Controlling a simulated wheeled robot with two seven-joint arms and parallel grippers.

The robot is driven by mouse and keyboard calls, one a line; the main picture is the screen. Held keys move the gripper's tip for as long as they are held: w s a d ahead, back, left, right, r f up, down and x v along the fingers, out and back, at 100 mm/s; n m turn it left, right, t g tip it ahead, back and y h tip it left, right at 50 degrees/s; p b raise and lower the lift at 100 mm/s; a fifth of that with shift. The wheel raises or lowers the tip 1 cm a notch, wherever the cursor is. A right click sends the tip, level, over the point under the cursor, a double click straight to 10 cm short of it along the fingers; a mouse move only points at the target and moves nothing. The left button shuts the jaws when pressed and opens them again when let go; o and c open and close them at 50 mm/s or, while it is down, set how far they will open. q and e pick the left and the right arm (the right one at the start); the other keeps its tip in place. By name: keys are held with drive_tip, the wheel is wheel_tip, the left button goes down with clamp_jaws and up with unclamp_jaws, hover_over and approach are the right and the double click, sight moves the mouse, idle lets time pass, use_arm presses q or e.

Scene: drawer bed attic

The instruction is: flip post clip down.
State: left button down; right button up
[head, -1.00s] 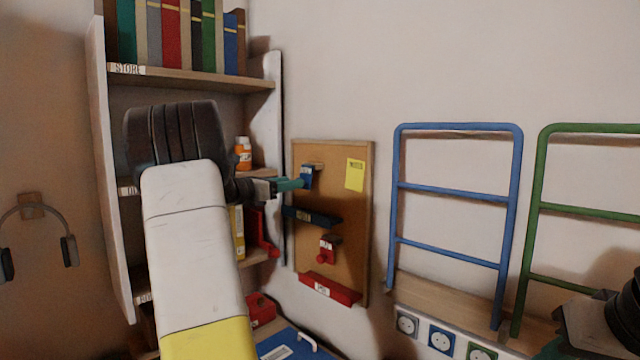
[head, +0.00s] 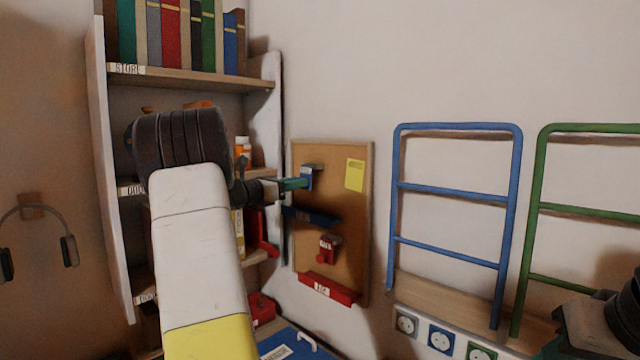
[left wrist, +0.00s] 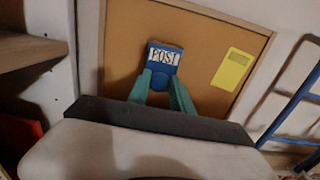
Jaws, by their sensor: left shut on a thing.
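The blue post clip (head: 309,174) is on the upper part of the corkboard (head: 340,215). In the left wrist view the post clip (left wrist: 163,58) shows its white "POST" label facing the camera, slightly tilted. My left gripper (head: 298,183) reaches in from the left at the clip. Its teal fingers (left wrist: 162,86) are on either side of the clip's lower part and shut on it. The fingers and arm hide part of the clip. A part of my right arm shows at the lower right edge; its jaws are not clear.
A yellow note (head: 355,175) is right of the clip. Below are a dark blue holder (head: 318,217), a red clip (head: 327,246) and a red ledge (head: 330,289). The shelf unit (head: 190,80) stands left. A blue rail (head: 455,194) is on the wall to the right.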

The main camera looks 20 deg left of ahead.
use_arm(q)
drive_tip(key=shift+w+d+f+t+h, duration=0.2)
drive_tip(key=shift+w+f+t+h, duration=0.2)
drive_tip(key=shift+t, duration=0.6)
drive_tip(key=c, duration=1.2)
unclamp_jaws()
drive_tip(key=shift+o, duration=0.2)
drive_tip(key=shift+s, duration=0.1)
drive_tip(key=v, duration=0.7)
drive_tip(key=shift+s, duration=0.3)
drive_tip(key=shift+a, duration=0.15)
